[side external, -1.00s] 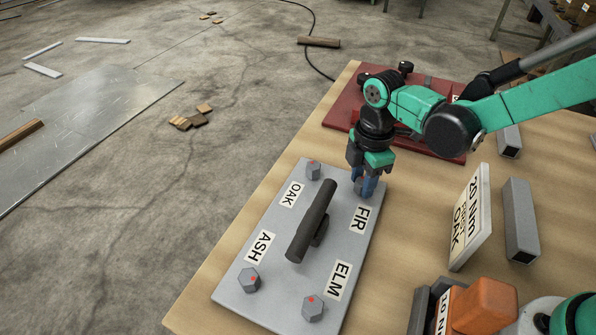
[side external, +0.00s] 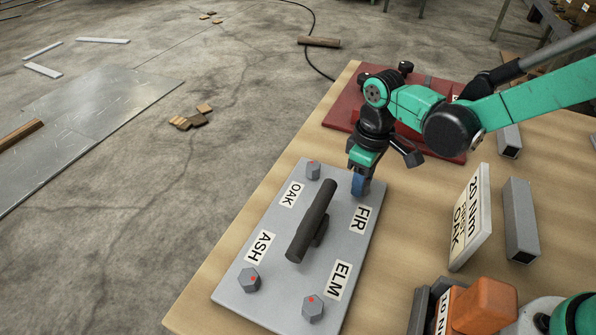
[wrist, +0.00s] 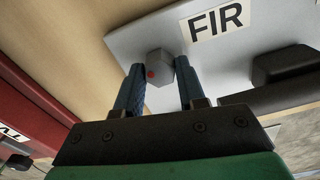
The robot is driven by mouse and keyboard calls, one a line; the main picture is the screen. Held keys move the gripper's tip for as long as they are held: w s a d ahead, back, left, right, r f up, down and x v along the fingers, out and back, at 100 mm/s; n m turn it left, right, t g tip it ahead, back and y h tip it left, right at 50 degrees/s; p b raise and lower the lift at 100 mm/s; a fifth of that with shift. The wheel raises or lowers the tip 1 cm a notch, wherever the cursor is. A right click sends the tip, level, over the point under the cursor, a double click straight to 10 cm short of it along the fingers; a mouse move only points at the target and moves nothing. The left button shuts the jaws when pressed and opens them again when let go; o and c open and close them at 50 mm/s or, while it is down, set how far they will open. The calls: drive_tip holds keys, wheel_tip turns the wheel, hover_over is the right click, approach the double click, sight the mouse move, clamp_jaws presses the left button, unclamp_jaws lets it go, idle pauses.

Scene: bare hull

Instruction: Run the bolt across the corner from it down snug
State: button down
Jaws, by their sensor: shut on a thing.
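A grey plate (side external: 280,275) on the bench carries a hex bolt with a red dot by each of its labels: the OAK bolt (side external: 314,171), the ASH bolt (side external: 249,281), the ELM bolt (side external: 313,308) and the FIR bolt (wrist: 158,66). My gripper (side external: 360,190) is low over the FIR corner and hides that bolt in the side view. In the wrist view its blue fingers (wrist: 159,64) are shut on the FIR bolt, one on each side of the head. A propped card (side external: 468,220) reads "20 Nm", a small unclear line and "OAK".
A dark raised handle (side external: 312,222) stands in the plate's middle. A red fixture (side external: 338,112) lies behind my gripper. Grey square tubes (side external: 520,220) and an orange block (side external: 485,305), partly covering another card (side external: 443,312), stand at the right.

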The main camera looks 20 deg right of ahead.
drive_tip(key=m, duration=1.1)
drive_tip(key=shift+d+m, duration=0.1)
drive_tip(key=shift+m, duration=0.3)
idle(0.3)
drive_tip(key=c, duration=0.5)
unclamp_jaws()
drive_tip(key=shift+r, duration=2.8)
